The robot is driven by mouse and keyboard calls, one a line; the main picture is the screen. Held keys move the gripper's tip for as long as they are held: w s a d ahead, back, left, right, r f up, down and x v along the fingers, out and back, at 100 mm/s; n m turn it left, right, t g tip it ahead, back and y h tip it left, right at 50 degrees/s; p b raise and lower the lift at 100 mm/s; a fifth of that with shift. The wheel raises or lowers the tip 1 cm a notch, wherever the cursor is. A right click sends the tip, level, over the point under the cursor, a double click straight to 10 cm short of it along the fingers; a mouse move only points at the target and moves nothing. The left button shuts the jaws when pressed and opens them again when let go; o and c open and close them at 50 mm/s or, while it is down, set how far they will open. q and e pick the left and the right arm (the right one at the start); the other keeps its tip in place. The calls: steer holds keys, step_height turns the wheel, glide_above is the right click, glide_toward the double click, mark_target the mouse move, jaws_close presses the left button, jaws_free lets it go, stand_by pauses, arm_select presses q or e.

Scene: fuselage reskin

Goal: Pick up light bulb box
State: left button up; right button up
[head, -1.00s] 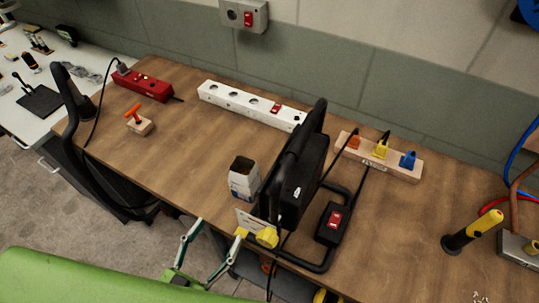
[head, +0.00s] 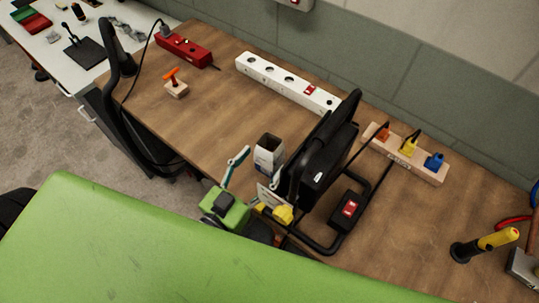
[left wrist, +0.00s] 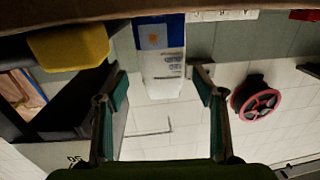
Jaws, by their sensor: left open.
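The light bulb box (head: 268,158) is a small white carton with blue and orange print. It stands upright near the front edge of the bench, with its top open and dark inside, just left of a black work lamp. In the left wrist view the box (left wrist: 160,55) appears upside down, between the fingertips and beyond them. My left gripper (head: 258,178) is open and empty at the bench's front edge, facing the box. Its spread fingers (left wrist: 160,88) show in the left wrist view; contact with the box is not visible. My right gripper is not in view.
The black lamp (head: 318,165) with its yellow knob (head: 283,214) stands close on the right of the box. A white power strip (head: 285,83) lies behind. A wooden block with an orange handle (head: 175,88) sits to the left. The bench (head: 215,125) left of the box is clear.

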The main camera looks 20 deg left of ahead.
mark_target(263, 160)
arm_select(q)
steer(key=p+x, duration=0.1)
steer(key=x, duration=0.3)
steer(key=shift+w+f, duration=0.2)
steer(key=shift+w, duration=0.1)
steer(key=shift+s+a, duration=0.1)
steer(key=c, duration=1.2)
steer(key=shift+r, duration=0.15)
